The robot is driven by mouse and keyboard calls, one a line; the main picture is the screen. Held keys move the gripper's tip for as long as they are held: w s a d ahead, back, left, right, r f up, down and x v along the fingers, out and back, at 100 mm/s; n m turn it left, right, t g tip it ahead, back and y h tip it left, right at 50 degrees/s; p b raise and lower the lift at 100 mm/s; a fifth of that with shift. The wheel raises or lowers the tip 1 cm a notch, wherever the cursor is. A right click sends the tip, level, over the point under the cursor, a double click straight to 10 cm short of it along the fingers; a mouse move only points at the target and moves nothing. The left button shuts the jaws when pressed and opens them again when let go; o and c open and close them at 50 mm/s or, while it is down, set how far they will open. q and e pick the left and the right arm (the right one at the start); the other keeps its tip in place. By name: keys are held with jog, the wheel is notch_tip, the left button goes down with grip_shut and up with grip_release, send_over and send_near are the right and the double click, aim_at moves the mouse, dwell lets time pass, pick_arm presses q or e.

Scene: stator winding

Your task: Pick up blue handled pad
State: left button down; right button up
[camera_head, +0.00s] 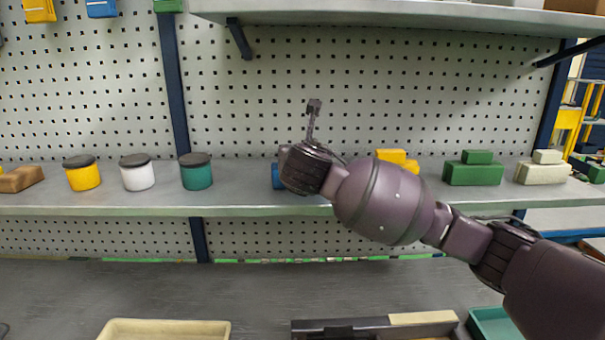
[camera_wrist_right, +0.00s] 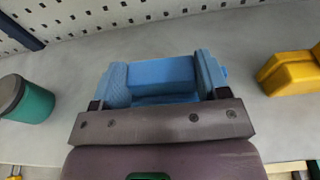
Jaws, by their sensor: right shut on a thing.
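The blue handled pad (camera_wrist_right: 160,78) sits on the shelf in the right wrist view, directly ahead of my right gripper (camera_wrist_right: 162,95). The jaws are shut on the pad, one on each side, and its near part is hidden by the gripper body. In the head view only a small bit of the blue pad (camera_head: 276,176) shows beside my right gripper (camera_head: 290,168), whose fingers are hidden. I cannot tell any gap between the pad and the shelf. My left gripper is not in view.
On the shelf (camera_head: 240,199), yellow (camera_head: 83,178), white (camera_head: 138,177) and green (camera_head: 197,176) jars stand to the left. Yellow (camera_head: 396,157), green (camera_head: 473,173) and cream (camera_head: 543,172) pads stand to the right. A perforated panel is behind; an upper shelf (camera_head: 400,18) hangs above.

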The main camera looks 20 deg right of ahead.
jog(key=shift+c, duration=1.3)
jog(key=shift+r, duration=0.1)
